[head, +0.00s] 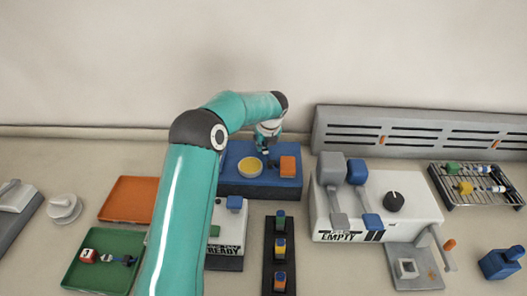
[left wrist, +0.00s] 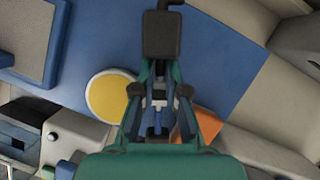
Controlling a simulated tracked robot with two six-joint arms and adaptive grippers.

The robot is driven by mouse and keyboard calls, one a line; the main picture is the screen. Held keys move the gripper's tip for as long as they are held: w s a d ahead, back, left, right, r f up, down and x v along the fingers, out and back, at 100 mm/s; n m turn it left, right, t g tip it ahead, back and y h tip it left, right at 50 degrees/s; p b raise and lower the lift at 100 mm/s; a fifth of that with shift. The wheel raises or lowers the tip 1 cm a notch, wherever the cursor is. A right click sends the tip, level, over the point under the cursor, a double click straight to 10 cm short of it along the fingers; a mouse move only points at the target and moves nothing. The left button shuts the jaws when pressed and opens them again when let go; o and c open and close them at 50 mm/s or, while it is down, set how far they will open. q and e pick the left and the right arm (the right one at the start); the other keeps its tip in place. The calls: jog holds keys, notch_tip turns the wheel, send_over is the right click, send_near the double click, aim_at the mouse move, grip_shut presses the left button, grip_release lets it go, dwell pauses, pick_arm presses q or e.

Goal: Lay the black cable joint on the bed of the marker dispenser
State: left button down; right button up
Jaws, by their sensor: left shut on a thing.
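My left gripper (head: 268,150) is over the blue unit (head: 232,180), which has a yellow disc (head: 250,168) and an orange block (head: 288,166) on top. In the left wrist view its green fingers are closed on what looks like the black cable joint (left wrist: 162,35). Its black body lies beyond the fingers, with a pale part and a blue end (left wrist: 155,127) between them. The joint is over the blue face (left wrist: 215,55), between disc and block; I cannot tell whether it touches. No label marks the marker dispenser; the blue unit may be it. My right gripper is out of view.
A white machine marked EMPTY (head: 420,212) stands right of the blue unit. A wire rack (head: 447,194) is far right. A black strip (head: 268,258) with coloured pieces is in front. An orange tray (head: 112,211) and a green tray (head: 80,279) with a red-ended joint are left.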

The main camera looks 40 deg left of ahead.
pick_arm(q)
jog(key=shift+f, duration=1.35)
jog(key=shift+f, duration=0.1)
jog(key=c, duration=1.5)
grip_release()
